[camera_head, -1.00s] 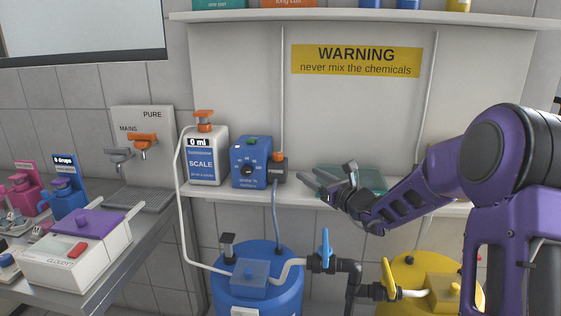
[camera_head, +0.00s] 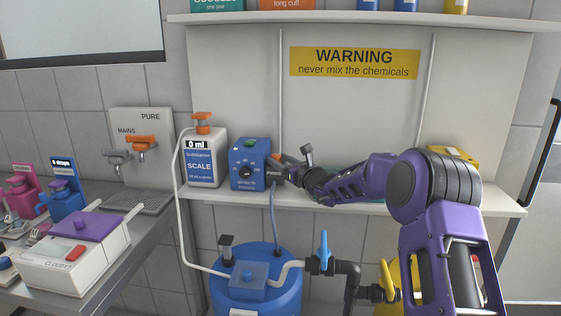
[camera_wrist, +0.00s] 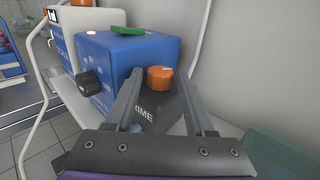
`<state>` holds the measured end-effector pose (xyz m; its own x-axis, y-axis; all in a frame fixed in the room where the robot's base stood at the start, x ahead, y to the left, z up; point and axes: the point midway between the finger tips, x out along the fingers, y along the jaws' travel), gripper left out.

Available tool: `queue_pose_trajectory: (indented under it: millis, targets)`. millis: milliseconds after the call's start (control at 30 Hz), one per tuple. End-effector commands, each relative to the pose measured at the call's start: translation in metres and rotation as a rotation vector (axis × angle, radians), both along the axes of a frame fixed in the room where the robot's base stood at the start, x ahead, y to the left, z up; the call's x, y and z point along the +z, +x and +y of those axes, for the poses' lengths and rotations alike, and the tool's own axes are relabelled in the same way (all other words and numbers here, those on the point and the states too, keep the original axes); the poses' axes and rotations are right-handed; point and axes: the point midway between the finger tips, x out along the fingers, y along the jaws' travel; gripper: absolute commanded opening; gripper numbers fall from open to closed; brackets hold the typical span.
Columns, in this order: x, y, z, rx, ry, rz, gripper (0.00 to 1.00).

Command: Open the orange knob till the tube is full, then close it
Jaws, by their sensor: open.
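A small dark block marked "PRIME" (camera_wrist: 150,112) is fixed to the right side of a blue dial box (camera_head: 249,163). An orange knob (camera_wrist: 160,77) sits on top of the block. My gripper (camera_wrist: 158,74) is open, with one finger on each side of the knob; I cannot tell whether they touch it. In the head view my gripper (camera_head: 285,162) reaches the block from the right and partly covers it. A blue tube (camera_head: 274,215) hangs from the block to a blue barrel (camera_head: 255,300). How full the tube is cannot be told.
A white scale bottle (camera_head: 202,160) with an orange top reads "0 ml", left of the dial box. A white hose (camera_head: 178,215) runs down from it. The box's black dial (camera_wrist: 89,83) is near the left finger. A greenish clear tray (camera_wrist: 280,155) lies right of my gripper.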

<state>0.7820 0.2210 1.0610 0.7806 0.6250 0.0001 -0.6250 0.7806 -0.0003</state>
Motion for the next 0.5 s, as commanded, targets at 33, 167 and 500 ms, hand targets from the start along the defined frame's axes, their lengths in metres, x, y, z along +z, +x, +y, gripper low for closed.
queue_pose_trajectory:
  millis: [33, 167, 500]
  targets:
    - [-0.0002, 0.0001, 0.0001, 0.0, 0.0, 0.0, 0.54]
    - [-0.0002, -0.0001, -0.0001, 0.0, 0.0, 0.0, 0.54]
    - [-0.0001, -0.0002, -0.0003, 0.0, 0.0, 0.0, 0.0]
